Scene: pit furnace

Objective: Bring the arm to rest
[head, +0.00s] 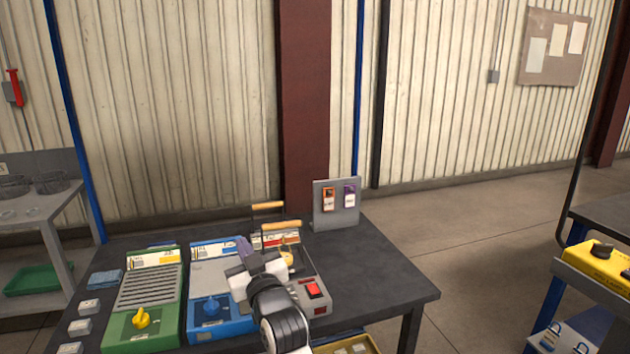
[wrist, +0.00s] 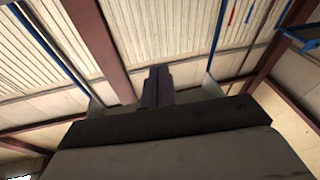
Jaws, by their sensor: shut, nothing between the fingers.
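My gripper (head: 246,250) shows in the head view above the table, over the gap between the blue box and the red-switch box. Its purple-grey fingers are together with nothing between them. In the wrist view the closed fingers (wrist: 157,86) stand up in the middle, with the wall and roof beams behind them. My arm hides part of the red-switch box and the table's front.
The dark table (head: 385,280) holds a green box (head: 146,300) with a yellow knob, a blue box (head: 208,325) with a blue knob, a red-switch box (head: 315,292) and an upright grey board (head: 336,212) with two tags. The table's right end is clear.

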